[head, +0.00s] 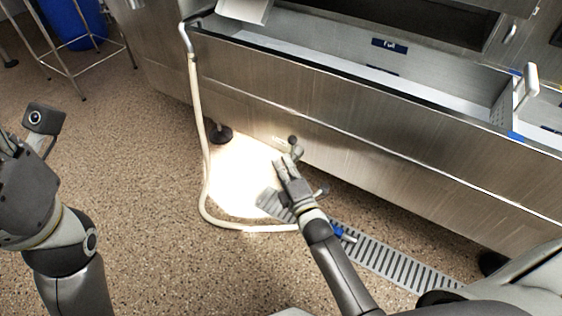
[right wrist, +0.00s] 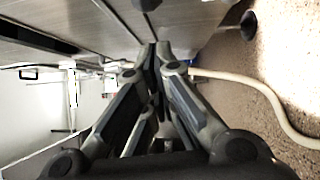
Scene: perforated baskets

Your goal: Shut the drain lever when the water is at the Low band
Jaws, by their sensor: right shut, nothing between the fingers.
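A long steel tank (head: 330,115) runs across the upper head view. A blue "Full" label (head: 390,45) is on its inner back wall, with a second blue mark (head: 383,70) lower down, too small to read. I cannot make out the water level clearly. A small grey fitting with a dark round end (head: 292,143), possibly the drain lever, is low at the tank's front. My right gripper (head: 283,165) is just below it, shut and empty; its fingers meet in the right wrist view (right wrist: 157,50). My left gripper (head: 8,150) is at the left edge, partly cut off.
A pale hose (head: 203,150) drops from a pipe at the tank's left and curves along the floor near a slotted drain grate (head: 390,262). A white handle (head: 530,78) stands at the tank's right. A blue bin (head: 72,22) is at the back left.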

